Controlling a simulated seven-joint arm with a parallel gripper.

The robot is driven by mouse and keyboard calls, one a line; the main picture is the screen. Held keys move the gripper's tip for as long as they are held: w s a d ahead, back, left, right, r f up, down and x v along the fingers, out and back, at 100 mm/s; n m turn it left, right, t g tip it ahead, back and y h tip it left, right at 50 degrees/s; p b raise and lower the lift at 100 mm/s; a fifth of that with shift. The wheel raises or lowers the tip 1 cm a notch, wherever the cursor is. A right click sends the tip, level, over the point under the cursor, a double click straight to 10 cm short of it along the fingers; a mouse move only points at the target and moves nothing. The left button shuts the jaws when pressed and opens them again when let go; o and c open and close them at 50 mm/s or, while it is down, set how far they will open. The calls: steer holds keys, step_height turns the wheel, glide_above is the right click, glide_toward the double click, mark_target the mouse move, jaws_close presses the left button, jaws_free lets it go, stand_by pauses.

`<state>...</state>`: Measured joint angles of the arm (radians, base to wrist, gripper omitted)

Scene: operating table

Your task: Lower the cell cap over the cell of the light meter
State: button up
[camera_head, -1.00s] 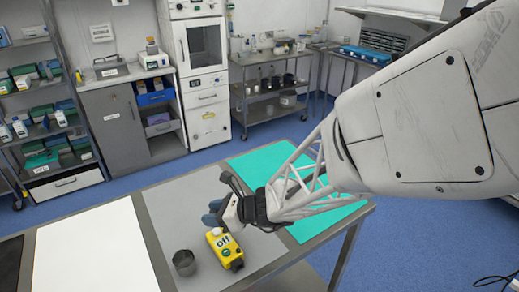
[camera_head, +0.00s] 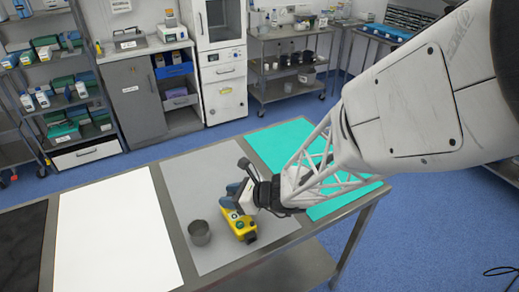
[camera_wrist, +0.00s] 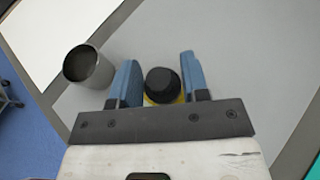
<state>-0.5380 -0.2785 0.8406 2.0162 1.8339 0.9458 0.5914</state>
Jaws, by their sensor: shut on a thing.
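The light meter (camera_head: 240,229) is a yellow body with dark parts at its near end, lying on the grey mat. My gripper (camera_head: 236,202) is directly over its far part and hides much of its top. In the wrist view, my gripper (camera_wrist: 162,80) has its two blue fingers on either side of a round black cap (camera_wrist: 162,82), shut on it. Yellow of the meter (camera_wrist: 152,102) shows just below and around the cap. I cannot tell whether the cap touches the meter; the cell is hidden.
A grey metal cup (camera_head: 199,233) stands on the grey mat (camera_head: 190,185) left of the meter, and in the wrist view the cup (camera_wrist: 88,67) is near the left finger. A white mat (camera_head: 110,235) lies left and a teal mat (camera_head: 285,145) right.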

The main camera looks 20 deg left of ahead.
steer(key=shift+f, duration=0.4)
steer(key=o, duration=1)
steer(key=shift+c, duration=0.2)
steer(key=shift+d, duration=0.15)
steer(key=shift+v, duration=3.75)
steer(key=shift+r, duration=0.15)
steer(key=s+d+r+n+h, duration=0.4)
steer(key=d+r+n, duration=0.2)
steer(key=d, duration=0.5)
steer(key=s+d+r+n+t+h, duration=0.1)
steer(key=s+d+r+n+h, duration=0.4)
steer(key=d, duration=0.7)
steer(key=s+d+r+n+t+h, duration=0.1)
steer(key=s+d+r+n+h, duration=0.3)
steer(key=d, duration=0.8)
step_height(320, 180, up, 3)
steer(key=s+n, duration=0.1)
steer(key=n, duration=0.2)
steer(key=shift+h, duration=0.4)
